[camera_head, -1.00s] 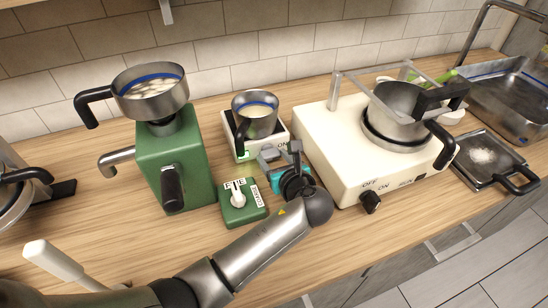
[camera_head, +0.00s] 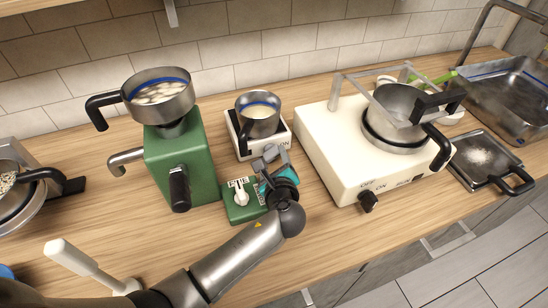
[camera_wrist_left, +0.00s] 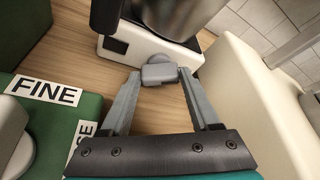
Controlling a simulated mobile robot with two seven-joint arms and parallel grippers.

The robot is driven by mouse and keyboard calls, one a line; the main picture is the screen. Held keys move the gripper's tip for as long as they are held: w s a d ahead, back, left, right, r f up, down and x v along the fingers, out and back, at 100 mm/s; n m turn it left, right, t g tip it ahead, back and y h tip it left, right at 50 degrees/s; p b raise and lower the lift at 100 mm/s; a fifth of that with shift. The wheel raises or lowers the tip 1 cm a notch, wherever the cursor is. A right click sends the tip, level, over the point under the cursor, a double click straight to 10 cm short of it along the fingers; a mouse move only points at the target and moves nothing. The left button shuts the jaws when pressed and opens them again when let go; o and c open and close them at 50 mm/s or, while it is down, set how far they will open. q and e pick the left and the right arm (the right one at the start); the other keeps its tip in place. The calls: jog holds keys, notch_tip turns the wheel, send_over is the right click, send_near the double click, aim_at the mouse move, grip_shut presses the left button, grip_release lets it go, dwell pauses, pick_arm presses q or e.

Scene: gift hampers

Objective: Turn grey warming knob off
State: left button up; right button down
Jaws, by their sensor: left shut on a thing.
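The small white warmer (camera_head: 242,143) stands at the back middle of the counter with a small pot (camera_head: 258,123) on it. Its grey knob (camera_wrist_left: 159,73) is on the front face, low in the wrist view's middle distance. My left gripper (camera_head: 271,158) is at this front face. In the left wrist view its two fingers (camera_wrist_left: 160,80) reach to either side of the knob and are shut on it. In the head view the fingers mostly hide the knob. A dark little window (camera_wrist_left: 115,45) shows on the warmer's front. My right gripper is not in view.
A green grinder (camera_head: 185,170) stands left, and a green box with a white FINE/COARSE dial (camera_head: 241,198) sits close beside my gripper. A larger white stove (camera_head: 335,165) with a black knob (camera_head: 368,201) stands right. Bare counter lies in front.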

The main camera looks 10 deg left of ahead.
pick_arm(q)
jog(key=shift+a, duration=0.1)
dwell(0.3)
jog(key=o, duration=1.4)
jog(key=shift+c, duration=0.2)
